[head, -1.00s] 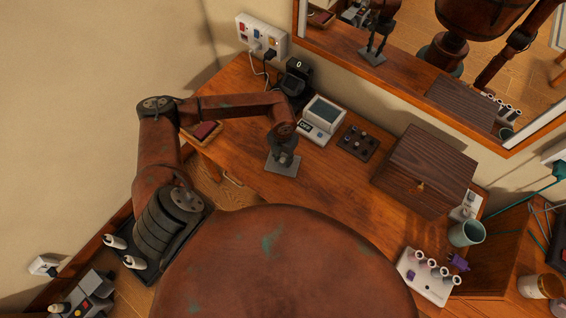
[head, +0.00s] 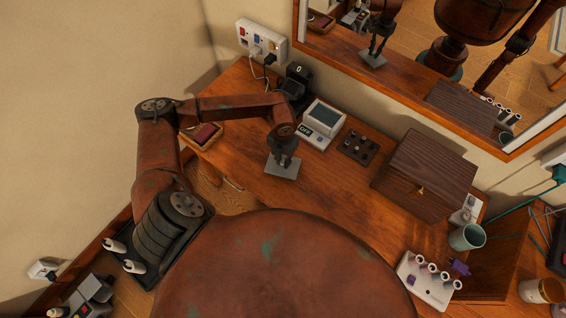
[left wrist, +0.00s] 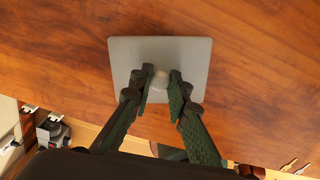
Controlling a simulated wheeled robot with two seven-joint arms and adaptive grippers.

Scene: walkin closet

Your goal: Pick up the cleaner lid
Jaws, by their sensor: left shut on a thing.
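The cleaner lid is a flat grey square plate (head: 283,167) with a small round knob; it also shows in the left wrist view (left wrist: 190,52). My left gripper (head: 284,150) is above the plate, with its fingers pointing down. In the left wrist view its two dark green fingers (left wrist: 160,84) are closed on the knob from both sides. Whether the plate touches the wooden desk or hangs just above it is hard to tell. My right gripper is not in view.
A white device with a screen (head: 322,119) and a dark knob panel (head: 358,146) stand behind the plate. A wooden box (head: 425,172) is to the right, near a white vial rack (head: 428,283). The desk (head: 310,200) is bare in front and to the right of the plate.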

